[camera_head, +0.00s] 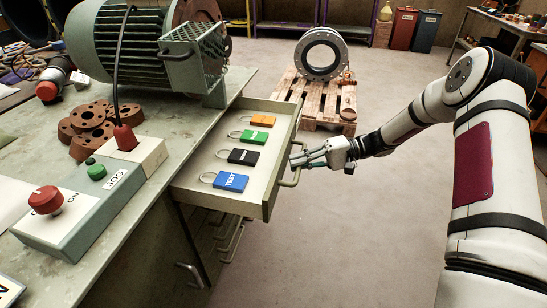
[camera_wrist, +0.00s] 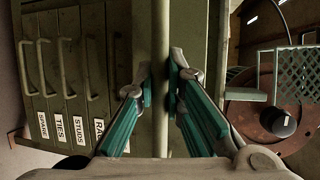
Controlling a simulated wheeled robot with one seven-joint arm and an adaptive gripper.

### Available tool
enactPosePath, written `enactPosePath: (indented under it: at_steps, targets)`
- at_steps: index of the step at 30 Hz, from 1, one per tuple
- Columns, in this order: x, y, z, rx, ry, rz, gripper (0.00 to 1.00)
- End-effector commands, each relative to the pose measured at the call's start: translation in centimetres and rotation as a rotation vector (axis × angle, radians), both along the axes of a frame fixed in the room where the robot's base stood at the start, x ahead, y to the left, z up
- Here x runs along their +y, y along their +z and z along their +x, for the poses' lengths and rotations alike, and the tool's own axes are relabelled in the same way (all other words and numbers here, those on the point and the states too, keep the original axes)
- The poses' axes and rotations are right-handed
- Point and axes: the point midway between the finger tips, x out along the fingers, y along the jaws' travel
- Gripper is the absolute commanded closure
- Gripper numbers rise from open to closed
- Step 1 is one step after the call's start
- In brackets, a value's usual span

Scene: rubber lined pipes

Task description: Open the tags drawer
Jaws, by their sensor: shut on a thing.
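The tags drawer (camera_head: 262,200) is pulled out from the grey-green bench and stands open. My gripper (camera_head: 297,160) is at this handle. In the wrist view my gripper (camera_wrist: 161,90) has its teal fingers on both sides of an olive bar (camera_wrist: 161,40), which appears to be the handle. The drawer's own label is not visible.
Lower drawers (camera_wrist: 60,75), labelled SPARE, TIES, STUDS and a partly hidden one, are shut. On the bench are a motor (camera_head: 130,50), brown flanges (camera_head: 88,125) and a control box (camera_head: 85,195). A pallet (camera_head: 310,100) with a black ring (camera_head: 321,54) stands behind. Floor right of the drawer is clear.

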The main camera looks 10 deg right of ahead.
Motion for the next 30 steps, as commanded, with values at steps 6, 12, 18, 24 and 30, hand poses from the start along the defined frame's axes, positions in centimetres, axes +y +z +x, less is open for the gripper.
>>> enactPosePath:
  at_steps: [6,12,18,24,30]
  targets:
    - [-3.9,-0.1,-1.3,-0.001,-0.005,-0.003,1.00]
    - [-5.7,-0.1,-1.9,-0.002,-0.003,-0.003,1.00]
    - [-6.3,-0.1,-2.2,-0.002,-0.003,-0.003,1.00]
    - [-6.3,-0.1,-2.1,-0.002,-0.003,-0.004,1.00]
    - [-6.3,-0.1,-2.1,-0.002,-0.003,-0.004,0.80]
